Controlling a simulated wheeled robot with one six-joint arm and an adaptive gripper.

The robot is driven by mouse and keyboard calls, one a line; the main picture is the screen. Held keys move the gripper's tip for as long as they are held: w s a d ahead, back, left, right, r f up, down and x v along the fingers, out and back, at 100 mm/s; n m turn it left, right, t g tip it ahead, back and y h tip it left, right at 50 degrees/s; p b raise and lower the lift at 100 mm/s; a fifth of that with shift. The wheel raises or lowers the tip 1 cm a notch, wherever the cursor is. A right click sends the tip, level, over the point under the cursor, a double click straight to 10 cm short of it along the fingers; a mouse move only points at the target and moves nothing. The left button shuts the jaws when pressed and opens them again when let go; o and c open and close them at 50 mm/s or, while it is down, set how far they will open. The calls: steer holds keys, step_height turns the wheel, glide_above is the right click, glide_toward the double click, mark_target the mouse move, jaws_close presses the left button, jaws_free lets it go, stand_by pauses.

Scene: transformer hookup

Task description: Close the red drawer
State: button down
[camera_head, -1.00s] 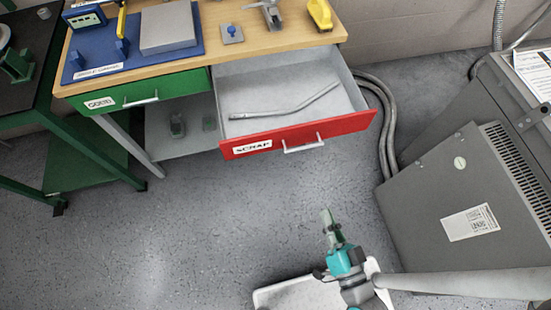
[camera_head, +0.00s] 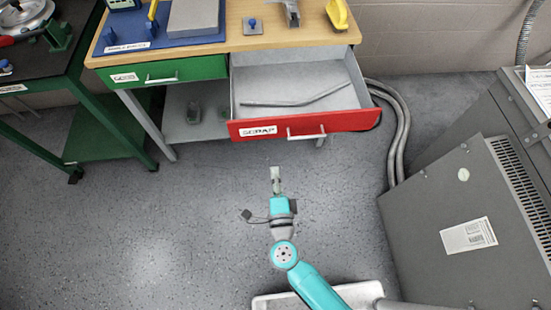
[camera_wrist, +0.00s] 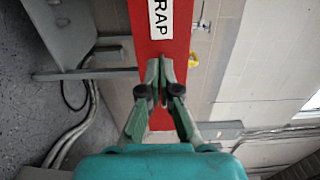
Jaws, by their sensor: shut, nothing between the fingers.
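The red drawer (camera_head: 350,122), labelled SCRAP, stands pulled out from the workbench in the head view. A bent grey rod (camera_head: 300,101) lies inside it. A silver handle (camera_head: 306,135) is on its red front. My gripper (camera_head: 276,172) is shut and empty, in front of the drawer and apart from it, a little left of the handle. In the wrist view the fingertips (camera_wrist: 160,66) point at the red front (camera_wrist: 160,45), beside the white label (camera_wrist: 160,18). The gap to the front is hard to judge there.
A green drawer (camera_head: 178,71) is shut to the left. The wooden benchtop (camera_head: 235,40) holds several tools. A large grey cabinet (camera_head: 460,225) stands at the right, with hoses (camera_head: 399,150) beside it. A dark table (camera_head: 60,55) stands at the left. Open floor (camera_head: 180,220) lies before the bench.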

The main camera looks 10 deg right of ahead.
mark_target(270, 130)
steer(key=w, duration=1.3)
steer(key=shift+w, duration=0.1)
